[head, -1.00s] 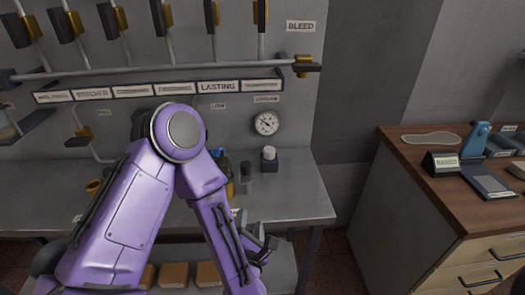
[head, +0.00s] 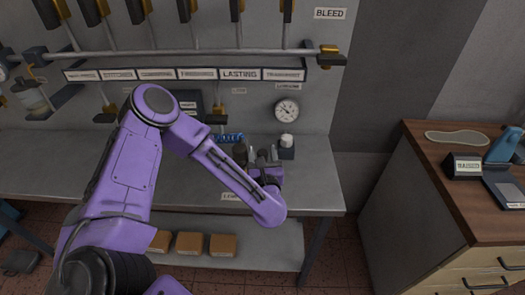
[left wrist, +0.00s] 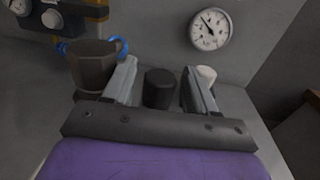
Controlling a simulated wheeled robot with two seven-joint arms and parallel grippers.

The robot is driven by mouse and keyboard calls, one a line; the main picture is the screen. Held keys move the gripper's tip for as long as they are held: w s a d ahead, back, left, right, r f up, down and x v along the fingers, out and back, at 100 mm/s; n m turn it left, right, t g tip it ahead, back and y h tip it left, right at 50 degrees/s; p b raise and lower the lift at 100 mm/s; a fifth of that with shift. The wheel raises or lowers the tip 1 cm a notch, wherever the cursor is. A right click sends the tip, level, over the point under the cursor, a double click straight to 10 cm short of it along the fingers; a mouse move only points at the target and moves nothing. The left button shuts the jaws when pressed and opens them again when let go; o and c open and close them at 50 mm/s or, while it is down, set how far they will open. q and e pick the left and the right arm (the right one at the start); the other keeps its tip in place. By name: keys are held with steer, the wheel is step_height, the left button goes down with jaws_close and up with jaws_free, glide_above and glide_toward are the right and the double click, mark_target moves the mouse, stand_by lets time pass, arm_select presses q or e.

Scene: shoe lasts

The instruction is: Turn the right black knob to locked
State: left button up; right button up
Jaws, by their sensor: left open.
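A short black cylinder, which looks like a black knob (left wrist: 160,90), stands on the grey bench between the two fingers of my left gripper (left wrist: 160,70) in the left wrist view. The fingers are open and I cannot tell whether they touch it. In the head view my left gripper (head: 262,156) is over the right end of the bench and largely hides what is there. A white-topped piece on a dark block (head: 287,146) stands just right of it; its white top (left wrist: 206,74) shows beside the right finger. No locked marking is readable. My right gripper is not in view.
A round gauge (head: 287,109) is on the wall behind. A dark cup (left wrist: 92,64) and a blue item stand left of the fingers. The grey bench (head: 315,190) has a bare right end. A wooden-topped cabinet (head: 440,170) stands further right.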

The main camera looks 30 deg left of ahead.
arm_select(q)
steer(key=c, duration=0.9)
